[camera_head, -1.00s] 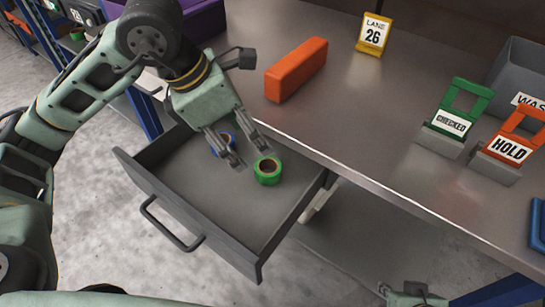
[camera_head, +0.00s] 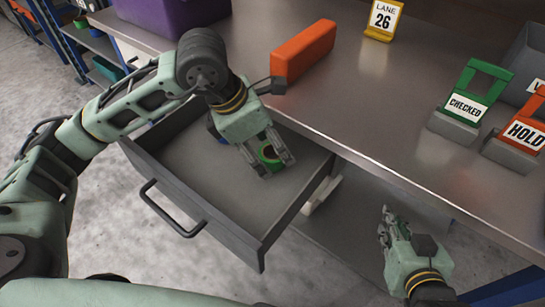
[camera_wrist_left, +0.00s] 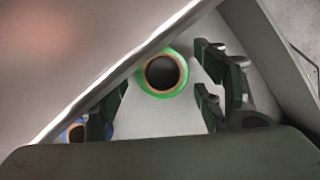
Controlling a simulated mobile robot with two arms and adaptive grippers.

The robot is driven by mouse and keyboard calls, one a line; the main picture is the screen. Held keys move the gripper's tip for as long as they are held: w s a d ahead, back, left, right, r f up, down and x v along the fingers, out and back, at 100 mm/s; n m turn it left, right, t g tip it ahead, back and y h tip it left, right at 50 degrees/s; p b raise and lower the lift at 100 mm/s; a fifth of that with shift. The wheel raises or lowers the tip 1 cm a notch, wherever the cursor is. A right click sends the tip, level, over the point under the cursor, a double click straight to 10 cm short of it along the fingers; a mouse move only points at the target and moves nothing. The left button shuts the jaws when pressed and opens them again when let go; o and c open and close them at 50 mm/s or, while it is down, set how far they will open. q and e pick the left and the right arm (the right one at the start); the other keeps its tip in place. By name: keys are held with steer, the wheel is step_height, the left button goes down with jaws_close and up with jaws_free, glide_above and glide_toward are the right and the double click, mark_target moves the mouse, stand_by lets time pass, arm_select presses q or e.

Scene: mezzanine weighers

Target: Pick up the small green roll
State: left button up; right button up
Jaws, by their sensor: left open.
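The small green roll (camera_head: 267,153) sits in the open drawer, close to the table's edge. In the left wrist view the green roll (camera_wrist_left: 163,73) shows as a green ring with a brown core and dark hole. My left gripper (camera_head: 274,170) is open over the drawer, its fingers on either side of the roll in the head view. In the left wrist view the left gripper's fingers (camera_wrist_left: 160,105) stand apart, with the roll beyond and between them. My right gripper (camera_head: 392,225) is at the lower right, off the table; its finger opening is unclear.
A blue roll (camera_wrist_left: 75,131) lies in the drawer (camera_head: 205,205), mostly hidden by my arm in the head view. The metal table (camera_head: 370,110) overhangs the drawer's back. An orange block (camera_head: 303,51), a lane 26 sign (camera_head: 383,20), and CHECKED (camera_head: 466,105) and HOLD (camera_head: 524,134) signs stand on it.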

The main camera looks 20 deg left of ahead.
arm_select(q)
steer(key=shift+d+f, duration=0.1)
steer(key=shift+f, duration=0.2)
steer(key=c, duration=1.2)
steer(key=shift+r, duration=0.1)
